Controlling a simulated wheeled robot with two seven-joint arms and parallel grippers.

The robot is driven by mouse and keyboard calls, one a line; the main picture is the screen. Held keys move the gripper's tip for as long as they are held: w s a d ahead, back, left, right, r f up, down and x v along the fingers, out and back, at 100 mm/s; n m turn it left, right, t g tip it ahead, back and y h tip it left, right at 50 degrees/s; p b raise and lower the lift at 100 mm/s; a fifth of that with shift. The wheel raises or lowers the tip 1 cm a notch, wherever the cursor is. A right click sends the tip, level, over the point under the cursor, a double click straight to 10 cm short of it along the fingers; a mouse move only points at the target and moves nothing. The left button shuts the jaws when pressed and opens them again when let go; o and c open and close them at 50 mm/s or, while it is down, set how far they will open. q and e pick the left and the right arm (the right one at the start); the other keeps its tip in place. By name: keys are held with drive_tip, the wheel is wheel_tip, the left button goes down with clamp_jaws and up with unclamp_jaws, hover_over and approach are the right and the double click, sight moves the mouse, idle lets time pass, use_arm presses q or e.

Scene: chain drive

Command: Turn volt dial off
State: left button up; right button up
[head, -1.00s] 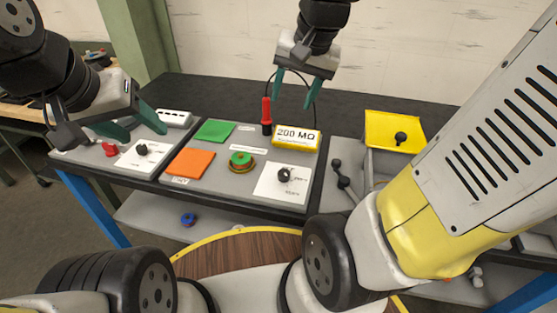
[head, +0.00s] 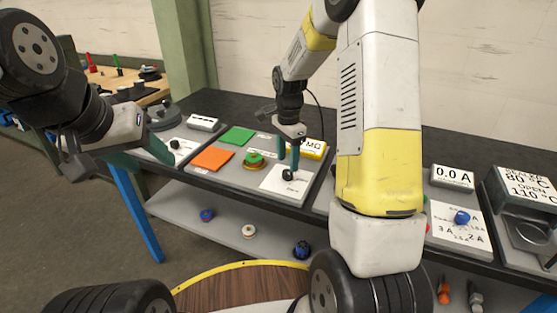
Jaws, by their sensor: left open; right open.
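A black dial (head: 287,175) sits on a white plate (head: 270,186) at the front of the grey middle panel. The plate's lettering is too small to read. My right gripper (head: 290,165) points down right at this dial, with its green fingers close over it; contact is unclear. It is open. Another black dial (head: 175,144) sits on a white plate on the left panel. My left gripper (head: 148,158) is open and empty in front of that panel, its fingers partly covering the plate. I cannot read which dial is marked volt.
An orange square (head: 212,158), a green square (head: 237,135) and a green-topped round button (head: 254,159) share the middle panel. A blue knob (head: 462,217) sits below a 0.0 A display (head: 452,177). My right arm hides the panel between.

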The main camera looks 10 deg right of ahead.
sight(287, 172)
drive_tip(key=shift+f, duration=2.25)
clamp_jaws()
